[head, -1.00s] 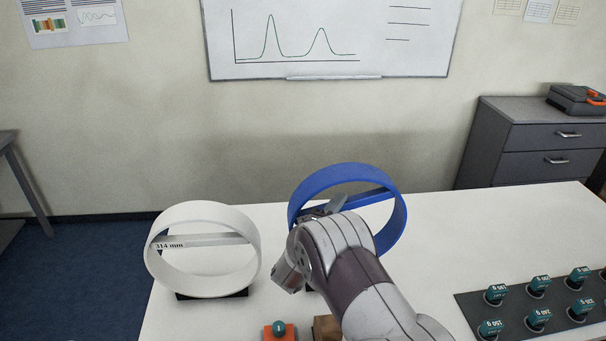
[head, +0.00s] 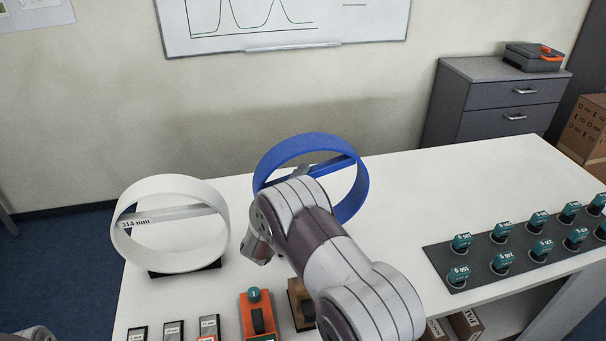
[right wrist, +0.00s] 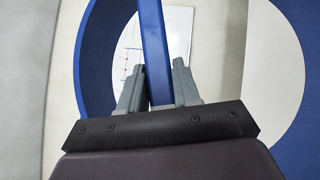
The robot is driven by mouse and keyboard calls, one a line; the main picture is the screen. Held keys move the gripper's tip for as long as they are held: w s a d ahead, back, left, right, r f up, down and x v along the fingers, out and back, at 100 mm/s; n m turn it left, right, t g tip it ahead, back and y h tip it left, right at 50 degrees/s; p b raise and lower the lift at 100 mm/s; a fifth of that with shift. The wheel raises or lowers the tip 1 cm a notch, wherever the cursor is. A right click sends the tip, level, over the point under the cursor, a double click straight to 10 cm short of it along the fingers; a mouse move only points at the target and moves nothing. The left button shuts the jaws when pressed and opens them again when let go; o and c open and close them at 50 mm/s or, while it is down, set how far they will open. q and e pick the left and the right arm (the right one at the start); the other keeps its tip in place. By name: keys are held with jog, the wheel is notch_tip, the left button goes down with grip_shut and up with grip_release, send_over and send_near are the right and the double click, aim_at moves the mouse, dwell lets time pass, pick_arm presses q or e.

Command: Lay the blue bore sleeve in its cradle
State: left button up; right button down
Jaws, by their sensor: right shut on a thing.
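The blue bore sleeve (head: 363,185) is a wide blue ring with a flat bar across its bore. It stands on edge over the white table, right of the white ring. My right gripper (head: 304,170) is shut on the sleeve's crossbar. In the right wrist view, the grey fingers of the right gripper (right wrist: 159,85) lie on both sides of the blue bar (right wrist: 153,40). My right arm hides the sleeve's lower part and whatever is under it, so I cannot tell whether it rests in a cradle. My left gripper is not in view.
A white ring (head: 121,238) marked 314 mm stands in a black cradle (head: 185,271) at left. Small grey blocks (head: 173,331), an orange unit (head: 258,316) and a brown block (head: 300,302) sit near the front. A dark tray (head: 447,262) holds several teal knobs at right.

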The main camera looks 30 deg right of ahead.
jog(key=f+b, duration=0.1)
jog(key=f, duration=0.1)
jog(key=f+b, duration=0.1)
jog(key=f, duration=0.2)
jog(key=shift+w+f+b, duration=0.2)
jog(key=shift+f+b, duration=0.05)
jog(key=shift+b, duration=0.05)
jog(key=shift+w+d, duration=0.1)
jog(key=shift+f, duration=0.3)
jog(key=c, duration=0.7)
grip_release()
jog(key=shift+c, duration=0.2)
jog(key=shift+f, duration=0.1)
